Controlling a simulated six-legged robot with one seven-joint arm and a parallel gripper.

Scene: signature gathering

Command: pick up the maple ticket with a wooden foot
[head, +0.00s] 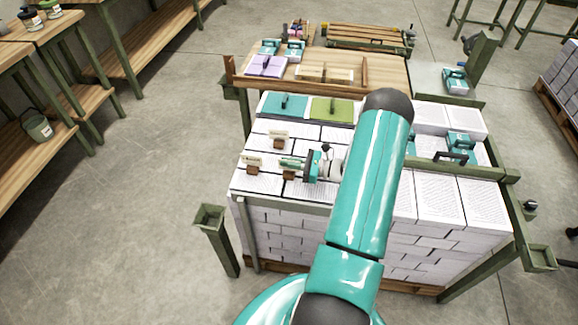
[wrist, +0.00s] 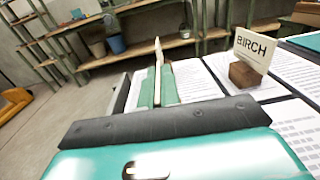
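My gripper (head: 291,163) points left over the paper stacks. In the wrist view its two teal fingers (wrist: 157,87) lie close against both sides of a thin cream ticket (wrist: 158,48), seen edge-on. Its lettering does not show. A brown wooden foot (head: 289,174) shows just below the fingers in the head view; I cannot tell whether it is lifted. A cream ticket marked BIRCH (wrist: 255,47) stands upright in its wooden foot (wrist: 246,75), to the right of the fingers. Another footed ticket (head: 251,160) stands left of my gripper, its word too small to read.
White printed stacks (head: 262,185) lie under my gripper. Teal (head: 275,105) and green (head: 333,109) pads lie at the back. A wooden table (head: 385,75) is behind, and a green post (head: 215,240) stands at the front left. Open floor lies left.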

